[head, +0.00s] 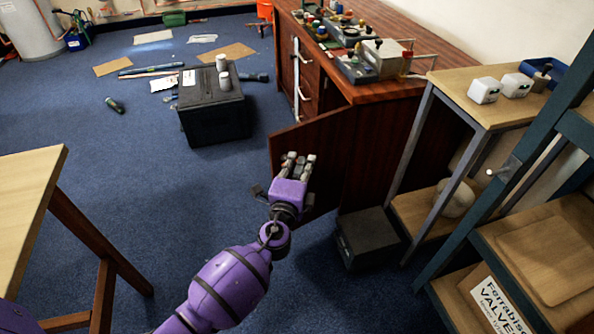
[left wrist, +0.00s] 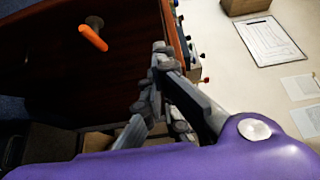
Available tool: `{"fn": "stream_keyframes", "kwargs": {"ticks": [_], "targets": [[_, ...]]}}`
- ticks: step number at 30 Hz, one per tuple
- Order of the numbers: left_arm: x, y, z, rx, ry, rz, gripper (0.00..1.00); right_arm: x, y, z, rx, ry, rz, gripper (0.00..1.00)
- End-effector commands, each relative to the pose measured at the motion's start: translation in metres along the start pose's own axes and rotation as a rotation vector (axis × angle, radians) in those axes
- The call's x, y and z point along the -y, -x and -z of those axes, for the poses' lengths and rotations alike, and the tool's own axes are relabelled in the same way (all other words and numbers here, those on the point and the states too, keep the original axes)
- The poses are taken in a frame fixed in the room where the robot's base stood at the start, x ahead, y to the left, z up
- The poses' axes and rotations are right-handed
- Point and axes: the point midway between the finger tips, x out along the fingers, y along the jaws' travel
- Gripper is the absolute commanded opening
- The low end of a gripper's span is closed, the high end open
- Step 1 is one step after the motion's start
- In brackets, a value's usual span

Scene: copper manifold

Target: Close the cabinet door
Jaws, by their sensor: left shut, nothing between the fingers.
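The brown cabinet (head: 385,135) stands at the right of centre in the head view. Its cabinet door (head: 328,138) stands open and sticks out from the near end of the front. My left gripper (head: 298,162) is shut and empty, in front of the lower part of the door, and hides some of it. I cannot tell whether it touches the door. In the left wrist view the gripper fingers (left wrist: 158,95) are beside a dark brown panel (left wrist: 105,75) with an orange handle (left wrist: 93,37). My right gripper is not in view.
A black box (head: 213,110) stands on the blue carpet left of the door. A smaller dark box (head: 367,238) sits on the floor right of the gripper. A wooden table (head: 28,200) is at left, shelving (head: 545,250) at right. Carpet between table and door is clear.

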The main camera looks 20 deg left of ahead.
Motion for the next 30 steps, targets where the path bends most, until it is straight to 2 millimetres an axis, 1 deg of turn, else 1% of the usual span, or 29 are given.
{"fn": "stream_keyframes", "kwargs": {"ticks": [1, 5, 6, 9, 12, 16, 30], "targets": [[0.000, -0.013, 0.000, 0.001, -0.001, 0.001, 0.00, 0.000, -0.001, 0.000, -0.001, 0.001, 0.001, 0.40], [0.000, -0.039, -0.001, 0.002, -0.001, 0.001, 0.00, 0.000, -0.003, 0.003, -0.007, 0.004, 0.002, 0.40], [-0.001, -0.043, -0.007, 0.003, -0.002, -0.001, 0.00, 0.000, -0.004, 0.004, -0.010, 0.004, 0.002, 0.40], [-0.001, -0.053, -0.018, 0.002, -0.002, -0.001, 0.00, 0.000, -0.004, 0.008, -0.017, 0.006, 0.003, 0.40], [0.000, -0.060, -0.024, 0.001, -0.001, 0.000, 0.00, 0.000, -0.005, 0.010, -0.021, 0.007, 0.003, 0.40], [-0.001, -0.064, -0.028, 0.001, 0.001, -0.001, 0.00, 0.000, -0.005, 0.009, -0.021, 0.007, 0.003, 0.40], [-0.002, -0.066, -0.032, -0.009, 0.001, -0.001, 0.00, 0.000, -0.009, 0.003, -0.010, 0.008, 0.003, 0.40]]}}
